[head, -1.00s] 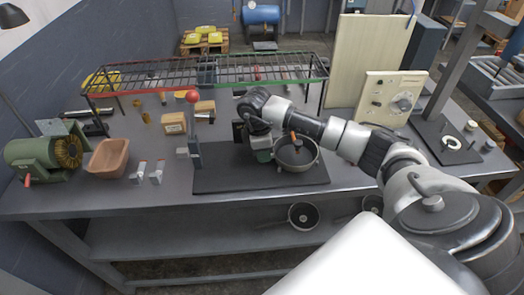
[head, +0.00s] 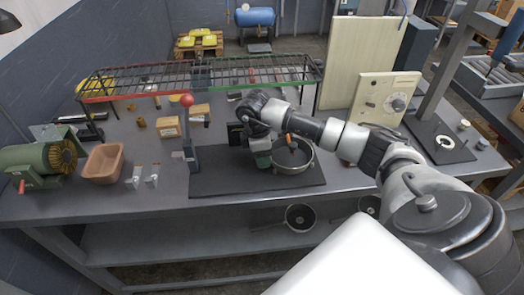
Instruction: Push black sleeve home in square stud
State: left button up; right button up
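I cannot make out a black sleeve or a square stud for certain in the head view. My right arm reaches in from the right over the bench, and its wrist bends down at the left side of a round grey pan (head: 303,166). My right gripper (head: 263,160) points down beside the pan's left rim, above a dark mat (head: 225,182). Its fingertips are small and partly hidden, so its opening and any contact with the pan cannot be told. An orange-tipped dark part (head: 290,139) shows at the pan. My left gripper is not in view.
A wire rack (head: 215,72) spans the bench behind. A brown bin (head: 103,163) and green motor (head: 38,163) are at left. A cream panel (head: 386,99) and black base plate (head: 425,133) are at right.

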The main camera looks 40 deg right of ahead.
notch_tip(320, 180, up, 11)
jog(key=a+b, duration=0.1)
jog(key=shift+w+f+b, duration=0.15)
jog(key=shift+w+b, duration=0.2)
jog(key=shift+a, duration=0.1)
dwell(0.5)
